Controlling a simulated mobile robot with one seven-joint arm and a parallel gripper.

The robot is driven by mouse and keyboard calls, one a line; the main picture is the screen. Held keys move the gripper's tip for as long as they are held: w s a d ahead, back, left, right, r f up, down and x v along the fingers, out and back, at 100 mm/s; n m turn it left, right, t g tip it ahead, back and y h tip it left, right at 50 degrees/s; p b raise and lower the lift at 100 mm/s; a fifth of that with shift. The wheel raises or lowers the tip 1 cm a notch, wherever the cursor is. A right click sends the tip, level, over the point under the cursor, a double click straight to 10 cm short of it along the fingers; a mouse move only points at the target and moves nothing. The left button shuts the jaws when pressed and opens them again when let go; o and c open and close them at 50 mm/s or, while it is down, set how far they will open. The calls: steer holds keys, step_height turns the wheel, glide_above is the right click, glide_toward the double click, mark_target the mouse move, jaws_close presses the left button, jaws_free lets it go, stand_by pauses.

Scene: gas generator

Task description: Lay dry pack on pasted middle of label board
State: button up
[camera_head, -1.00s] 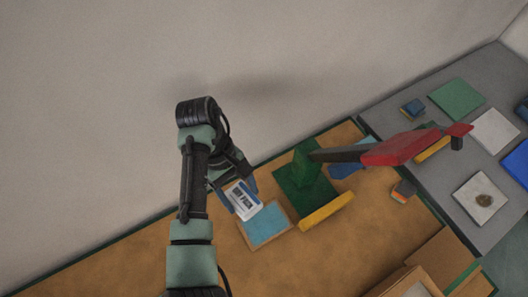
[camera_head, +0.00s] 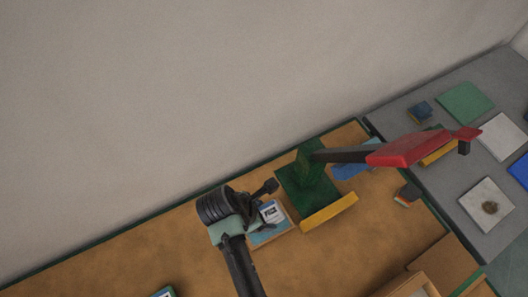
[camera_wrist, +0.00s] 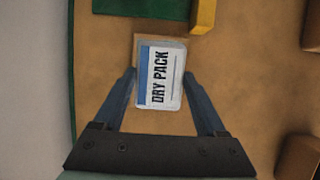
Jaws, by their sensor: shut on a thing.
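The dry pack (camera_wrist: 160,76) is a white packet with a blue stripe and the words DRY PACK. My gripper (camera_wrist: 160,76) is shut on it, with one finger along each side. In the head view the pack (camera_head: 271,212) is over the label board (camera_head: 268,236), which has a pale blue middle and a tan border. The pack and my gripper (camera_head: 270,202) hide the board's upper part. In the wrist view a tan strip (camera_wrist: 150,38) of the board shows beyond the pack. I cannot tell whether the pack touches the board.
A green press-like stand (camera_head: 305,190) with a red-ended lever (camera_head: 405,150) and a yellow bar (camera_head: 329,212) is close right of the board. A grey table (camera_head: 440,190) with pads is farther right. Part of another packet (camera_head: 163,292) shows at the bottom edge. The tan bench (camera_head: 350,250) is clear in front.

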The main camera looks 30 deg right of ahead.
steer(key=shift+f, duration=2.9)
steer(key=shift+f, duration=0.1)
steer(key=o, duration=1.3)
steer(key=v, duration=1.2)
